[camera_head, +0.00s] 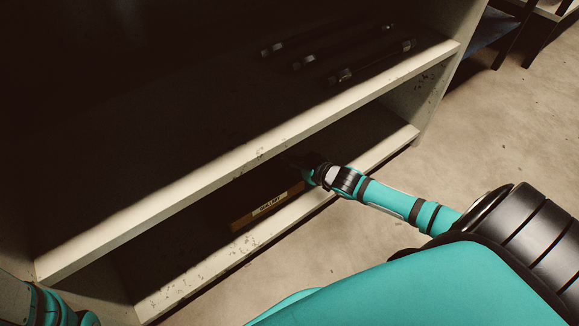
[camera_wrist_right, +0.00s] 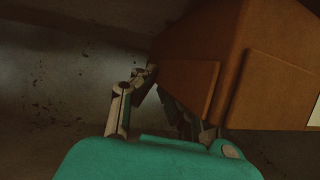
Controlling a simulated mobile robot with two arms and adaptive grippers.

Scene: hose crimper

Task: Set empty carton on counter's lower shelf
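The brown carton (camera_head: 240,221), with a pale printed label on its side, is inside the lower shelf (camera_head: 180,292) of the counter, close behind the front edge. Most of it is in deep shadow. My right gripper (camera_head: 300,163) reaches into the lower shelf at the carton's right end; its fingers are dark there. In the right wrist view the carton (camera_wrist_right: 200,62) fills the upper right. The fingers of my right gripper (camera_wrist_right: 154,82) are at its near edge, one fingertip by the corner and the other partly hidden behind the carton. Whether they clamp it is unclear. My left gripper is out of view.
The upper shelf (camera_head: 250,152) runs right above the lower opening. Several dark hose pieces (camera_head: 340,52) lie on it. Bare floor (camera_head: 480,130) is clear to the right, with a blue-topped piece of furniture (camera_head: 488,30) at the top right.

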